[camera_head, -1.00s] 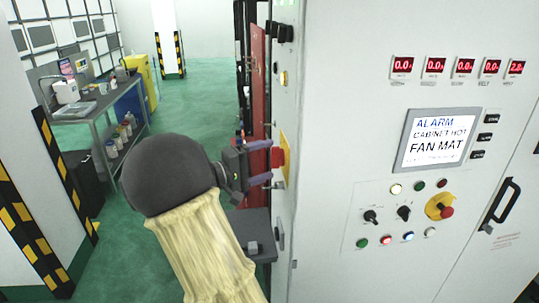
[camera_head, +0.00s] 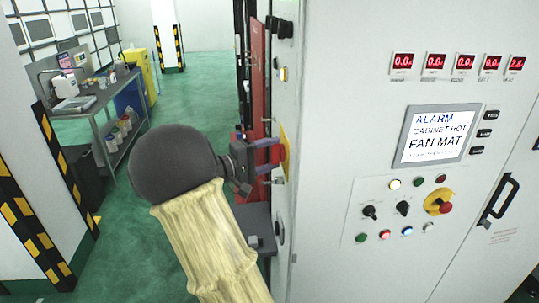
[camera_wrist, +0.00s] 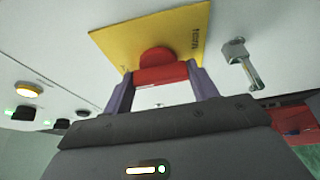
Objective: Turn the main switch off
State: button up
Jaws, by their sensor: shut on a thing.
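The main switch is a red handle (camera_wrist: 160,75) on a yellow plate (camera_wrist: 190,35), on the narrow side face of the grey cabinet. The plate also shows edge-on in the head view (camera_head: 285,146). My gripper (camera_wrist: 158,84) has its two purple fingers on either side of the red handle and is shut on it. In the wrist view the plate's edges look tilted against the gripper. In the head view my gripper (camera_head: 276,155) reaches in from the left, and its fingers and the viewing angle hide most of the handle.
A metal latch (camera_wrist: 240,62) sticks out beside the plate. The cabinet front (camera_head: 350,60) carries an alarm screen (camera_head: 434,136), knobs, lamps and a red emergency button (camera_head: 445,208). A red open door (camera_head: 259,85) stands behind my gripper.

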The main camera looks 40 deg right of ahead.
jog(key=n+y+p, duration=0.1)
jog(key=n+p, duration=0.2)
jog(key=p, duration=0.1)
jog(key=n+g+y+p, duration=0.1)
jog(key=n+y+p, duration=0.1)
jog(key=n+p, duration=0.1)
jog(key=n+g+y+p, duration=0.1)
jog(key=n+p, duration=0.2)
jog(key=p, duration=0.2)
jog(key=shift+w+r+p, duration=0.15)
jog(key=shift+r+p, duration=0.2)
jog(key=shift+p, duration=0.05)
jog(key=shift+f+y, duration=0.1)
jog(key=shift+y, duration=0.2)
jog(key=o, duration=1)
